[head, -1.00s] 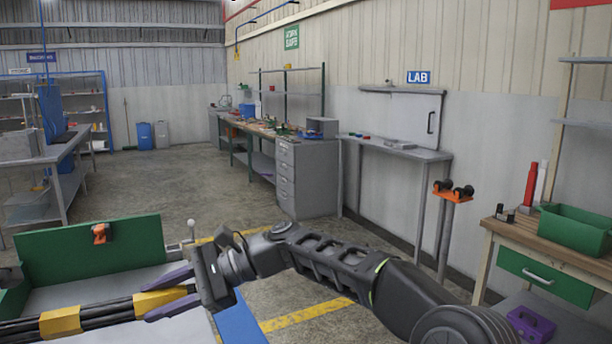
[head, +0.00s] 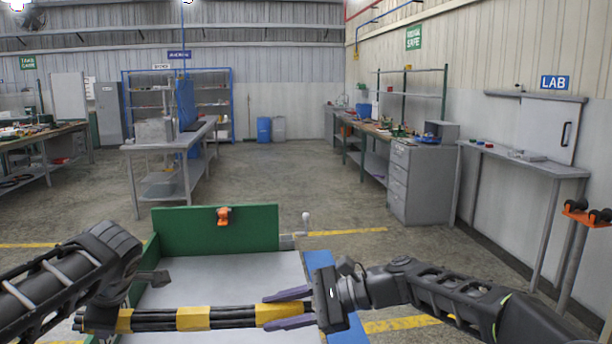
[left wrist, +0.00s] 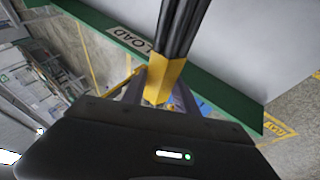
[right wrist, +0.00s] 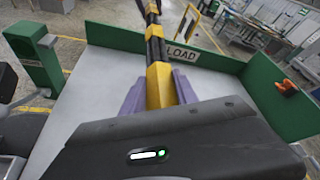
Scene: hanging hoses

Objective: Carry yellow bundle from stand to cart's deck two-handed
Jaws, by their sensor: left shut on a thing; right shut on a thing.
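The yellow bundle (head: 193,318) is several black hoses bound with yellow bands, lying level across the lower head view. My right gripper (head: 287,308) is shut on a yellow band near its right end. My left gripper (left wrist: 158,92) is shut on the yellow band at the other end; in the head view its fingers are mostly hidden. The cart's deck (head: 235,270) is a pale tray with green walls. The bundle spans over the deck; its height above it is hard to tell. The right wrist view shows the bundle (right wrist: 154,48) crossing above the deck toward the wall marked LOAD.
The cart's green back wall (head: 180,232) carries an orange clamp (head: 223,216); a blue strip (head: 322,262) edges its right side. A post with an orange, black-rollered holder (head: 588,214) stands at the right. Benches and a grey drawer cabinet (head: 420,185) stand beyond open floor.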

